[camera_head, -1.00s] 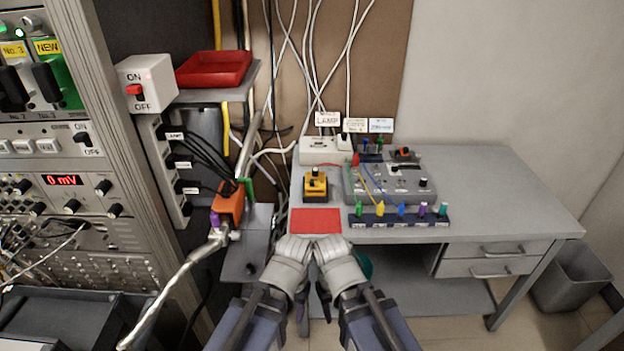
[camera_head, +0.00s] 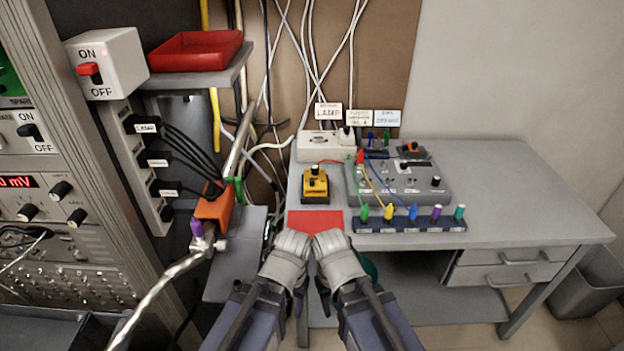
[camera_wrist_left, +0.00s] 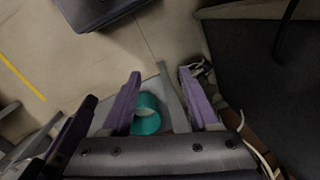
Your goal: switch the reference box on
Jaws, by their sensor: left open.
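No box has a legible reference label, so I cannot tell for sure which is the reference box. A grey box with knobs (camera_head: 412,184) sits on the desk with several leads. A small yellow box with a black knob (camera_head: 315,186) stands left of it. A white box with a red ON/OFF switch (camera_head: 112,62) is on the rack at upper left. My left gripper (camera_wrist_left: 160,98) is open and empty, pointing down in front of the desk. My right gripper (camera_head: 325,305) hangs beside it, its fingers mostly hidden. Both are apart from these boxes.
The desk (camera_head: 500,180) is bare at its right. A red mat (camera_head: 314,221) lies at its front left and a row of coloured plugs (camera_head: 408,226) beside it. A red tray (camera_head: 195,50) sits on a shelf. An orange block (camera_head: 213,205) and metal rod stand at left.

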